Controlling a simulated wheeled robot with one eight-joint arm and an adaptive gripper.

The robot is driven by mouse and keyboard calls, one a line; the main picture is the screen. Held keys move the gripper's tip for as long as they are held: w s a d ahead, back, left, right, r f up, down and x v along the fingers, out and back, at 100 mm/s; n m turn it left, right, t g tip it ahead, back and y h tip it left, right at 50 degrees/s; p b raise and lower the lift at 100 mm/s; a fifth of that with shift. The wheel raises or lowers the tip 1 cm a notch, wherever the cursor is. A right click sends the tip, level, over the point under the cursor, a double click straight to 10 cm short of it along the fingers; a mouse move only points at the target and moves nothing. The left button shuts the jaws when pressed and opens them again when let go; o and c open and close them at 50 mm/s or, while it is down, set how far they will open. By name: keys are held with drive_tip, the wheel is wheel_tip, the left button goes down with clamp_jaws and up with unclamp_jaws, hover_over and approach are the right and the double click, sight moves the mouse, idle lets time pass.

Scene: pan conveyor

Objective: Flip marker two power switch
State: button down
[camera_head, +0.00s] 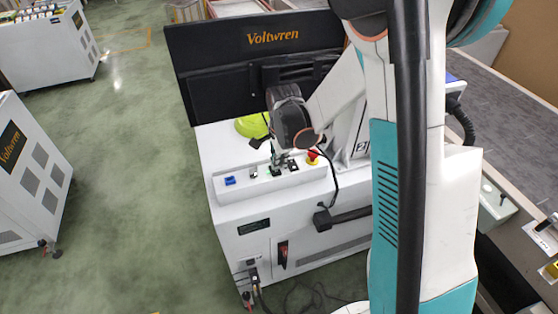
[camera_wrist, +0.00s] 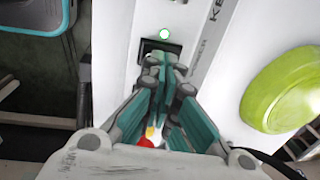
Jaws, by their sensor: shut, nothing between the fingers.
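My gripper (camera_head: 274,166) is shut and empty. It points down at the control strip (camera_head: 316,176) on top of the white marker cabinet (camera_head: 225,205). In the wrist view, my fingertips (camera_wrist: 162,62) are at a black-framed switch (camera_wrist: 149,46) and hide most of it. I cannot tell whether they touch it or which way it is set. A green lamp (camera_wrist: 164,34) is lit just beyond the switch. A red element (camera_head: 283,254) shows on the cabinet's front; I cannot tell whether it is a switch.
A red stop button (camera_head: 312,158) is right of my gripper, and a blue control (camera_head: 230,181) is left. A yellow-green round object (camera_head: 250,126) lies behind the strip.

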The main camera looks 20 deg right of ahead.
sight(281, 174)
drive_tip(key=shift+r, duration=0.1)
wheel_tip(281, 174, up, 12)
drive_tip(key=s, duration=0.1)
drive_tip(key=shift+s, duration=0.2)
idle(0.3)
drive_tip(key=s+r+n+t, duration=0.3)
drive_tip(key=s+r+n, duration=0.1)
drive_tip(key=s+n, duration=0.5)
drive_tip(key=s+a+r+n+t, duration=0.1)
drive_tip(key=s+r+n, duration=0.3)
drive_tip(key=s+n, duration=0.5)
drive_tip(key=shift+s+r+t, duration=0.2)
drive_tip(key=shift+s+t, duration=0.7)
drive_tip(key=shift+s, duration=0.35)
